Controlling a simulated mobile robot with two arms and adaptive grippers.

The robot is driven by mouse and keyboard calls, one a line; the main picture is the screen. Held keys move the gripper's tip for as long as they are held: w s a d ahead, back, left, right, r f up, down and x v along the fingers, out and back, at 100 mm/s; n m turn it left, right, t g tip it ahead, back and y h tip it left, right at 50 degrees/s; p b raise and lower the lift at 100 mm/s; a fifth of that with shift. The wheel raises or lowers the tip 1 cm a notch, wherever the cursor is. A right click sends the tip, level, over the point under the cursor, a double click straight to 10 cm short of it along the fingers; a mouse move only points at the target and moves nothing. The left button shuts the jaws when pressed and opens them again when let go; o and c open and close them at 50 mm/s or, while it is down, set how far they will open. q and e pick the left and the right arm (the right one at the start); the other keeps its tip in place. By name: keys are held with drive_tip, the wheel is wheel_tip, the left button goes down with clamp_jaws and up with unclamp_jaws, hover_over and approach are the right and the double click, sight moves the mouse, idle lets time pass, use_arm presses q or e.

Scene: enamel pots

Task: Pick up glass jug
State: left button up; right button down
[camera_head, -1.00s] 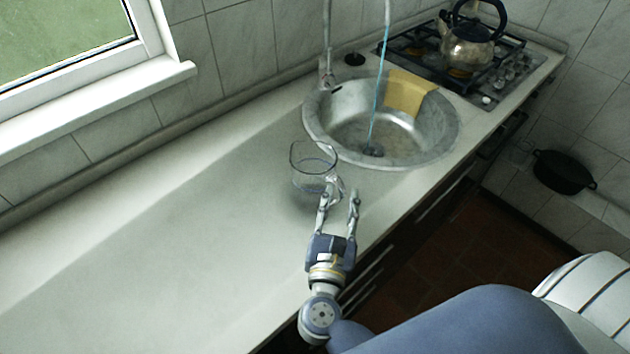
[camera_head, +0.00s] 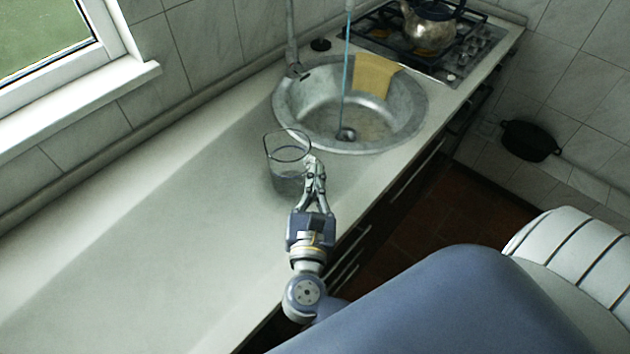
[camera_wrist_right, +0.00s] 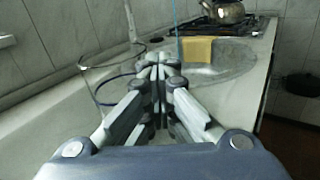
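The clear glass jug (camera_head: 287,178) stands upright on the counter, left of and just below the sink in the head view. Its thin dark rim also shows at the left in the right wrist view (camera_wrist_right: 97,62). My right gripper (camera_head: 315,165) is at the jug's right side, where the handle is. Its fingers are brought together (camera_wrist_right: 158,72) and appear shut on the jug's handle, which they mostly hide. My left gripper is not in view.
The round metal sink (camera_head: 283,108) has a yellow cloth (camera_head: 374,75) over its rim and a running tap stream. A kettle (camera_head: 430,30) sits on the stove behind. A black pot (camera_head: 530,141) is at the right. The counter (camera_head: 130,260) left of the jug is clear.

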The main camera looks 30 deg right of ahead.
drive_tip(key=s+a+r+b, duration=0.1)
drive_tip(key=s+a+b, duration=0.1)
drive_tip(key=s, duration=1.4)
drive_tip(key=shift+b, duration=0.9)
drive_tip(key=shift+r, duration=0.1)
drive_tip(key=shift+c, duration=2.4)
unclamp_jaws()
